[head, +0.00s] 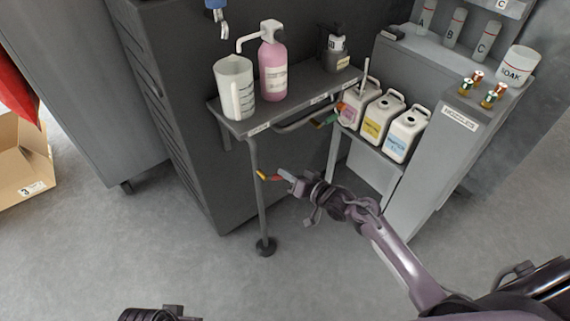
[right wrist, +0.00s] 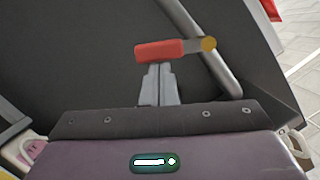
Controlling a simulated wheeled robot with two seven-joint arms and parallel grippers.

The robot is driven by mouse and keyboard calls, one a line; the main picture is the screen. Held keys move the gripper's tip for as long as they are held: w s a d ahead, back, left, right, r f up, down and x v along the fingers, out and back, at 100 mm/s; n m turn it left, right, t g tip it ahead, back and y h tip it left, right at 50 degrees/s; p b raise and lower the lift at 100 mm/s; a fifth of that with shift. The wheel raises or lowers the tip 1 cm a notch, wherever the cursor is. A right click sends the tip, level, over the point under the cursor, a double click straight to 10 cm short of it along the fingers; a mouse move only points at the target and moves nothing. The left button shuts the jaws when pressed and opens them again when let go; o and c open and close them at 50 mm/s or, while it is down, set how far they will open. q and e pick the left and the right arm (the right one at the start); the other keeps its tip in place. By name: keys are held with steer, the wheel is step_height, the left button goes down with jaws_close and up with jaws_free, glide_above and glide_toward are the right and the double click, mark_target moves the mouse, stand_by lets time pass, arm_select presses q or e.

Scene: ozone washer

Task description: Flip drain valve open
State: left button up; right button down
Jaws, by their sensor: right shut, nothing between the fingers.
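The drain valve has a red lever (right wrist: 160,50) with a brass end (right wrist: 208,44), lying crosswise in the right wrist view, close to a grey pipe-like bar. In the head view its red and orange parts (head: 268,176) show beside the thin front leg of the shelf stand. My right gripper (head: 287,176) is just right of the valve. In the right wrist view its fingers (right wrist: 158,80) are shut and empty, tips at the lever's lower edge; whether they touch cannot be told. A dark part of my left arm or gripper (head: 160,313) shows at the bottom edge.
The stand's top shelf (head: 290,106) holds a measuring jug (head: 234,88) and a pink pump bottle (head: 273,70). Several white jugs (head: 380,117) stand on a lower shelf to the right. A grey cabinet labelled nozzles (head: 440,150) is further right. The floor in front is clear.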

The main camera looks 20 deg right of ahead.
mark_target(280, 179)
steer(key=f+m+y, duration=0.1)
steer(key=m, duration=0.1)
steer(key=a+f+m, duration=0.1)
steer(key=f+m, duration=0.1)
steer(key=shift+s+m+y, duration=0.15)
steer(key=shift+m+y, duration=0.25)
arm_select(q)
steer(key=shift+w+d+f+t+b, duration=0.1)
steer(key=shift+w+d+t+b, duration=0.25)
steer(key=shift+d+b, duration=0.25)
arm_select(e)
steer(key=m, duration=0.1)
steer(key=a+f+m, duration=0.1)
steer(key=m, duration=0.1)
steer(key=a+m+t, duration=0.1)
steer(key=shift+s+f+m+y, duration=0.35)
steer(key=shift+m+y, duration=0.05)
arm_select(q)
steer(key=shift+s, duration=0.1)
steer(key=shift+f, duration=0.15)
